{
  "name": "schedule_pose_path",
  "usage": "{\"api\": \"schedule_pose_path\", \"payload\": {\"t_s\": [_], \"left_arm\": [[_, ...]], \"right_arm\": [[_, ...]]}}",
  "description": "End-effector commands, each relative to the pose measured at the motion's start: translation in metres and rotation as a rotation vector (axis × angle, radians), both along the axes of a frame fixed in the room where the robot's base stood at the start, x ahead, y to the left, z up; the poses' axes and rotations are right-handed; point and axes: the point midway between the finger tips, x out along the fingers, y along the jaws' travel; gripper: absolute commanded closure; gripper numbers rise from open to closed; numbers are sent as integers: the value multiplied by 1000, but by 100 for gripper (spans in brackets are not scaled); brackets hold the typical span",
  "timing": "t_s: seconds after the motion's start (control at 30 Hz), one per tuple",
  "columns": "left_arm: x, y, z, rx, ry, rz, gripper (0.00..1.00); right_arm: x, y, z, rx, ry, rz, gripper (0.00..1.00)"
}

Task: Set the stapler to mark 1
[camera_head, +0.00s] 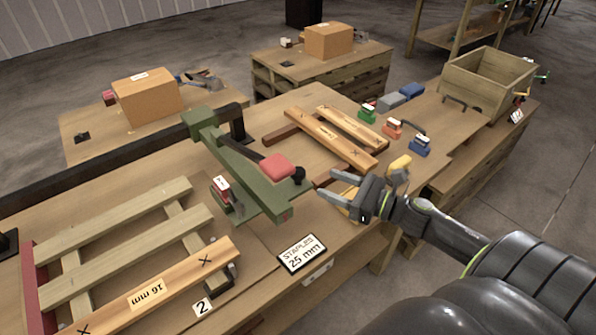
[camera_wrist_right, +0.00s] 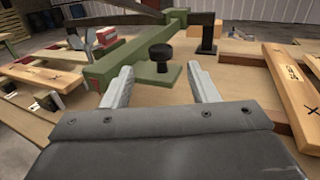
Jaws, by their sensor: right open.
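The stapler is a long green arm (camera_head: 243,170) with a red pad (camera_head: 277,167) and a black knob (camera_head: 298,174) near its front end, lying across the bench. A small tag that seems to read 1 (camera_head: 221,183) stands beside it on the left; a tag marked 2 (camera_head: 203,306) is at the front edge. My right gripper (camera_head: 327,183) is open and empty, just right of the knob. In the right wrist view the knob (camera_wrist_right: 160,55) shows beyond and between the spread fingertips (camera_wrist_right: 162,80). My left gripper is not in view.
A slatted wooden frame (camera_head: 120,245) lies at left, its front plank marked 16 mm. A sign (camera_head: 302,254) reads STAPLES 25 mm. Loose planks (camera_head: 330,138), coloured small blocks (camera_head: 392,128) and a wooden crate (camera_head: 487,82) are on the right. Cardboard boxes stand behind.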

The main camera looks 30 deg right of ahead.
Motion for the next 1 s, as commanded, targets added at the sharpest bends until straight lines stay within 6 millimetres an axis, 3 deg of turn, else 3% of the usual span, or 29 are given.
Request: {"api": "schedule_pose_path", "payload": {"t_s": [0.43,0.73,1.0], "left_arm": [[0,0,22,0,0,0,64],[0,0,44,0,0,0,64],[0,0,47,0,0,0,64]], "right_arm": [[38,19,4,4,0,-3,47],[76,38,3,4,0,-4,47],[88,45,0,1,2,-2,47]]}}
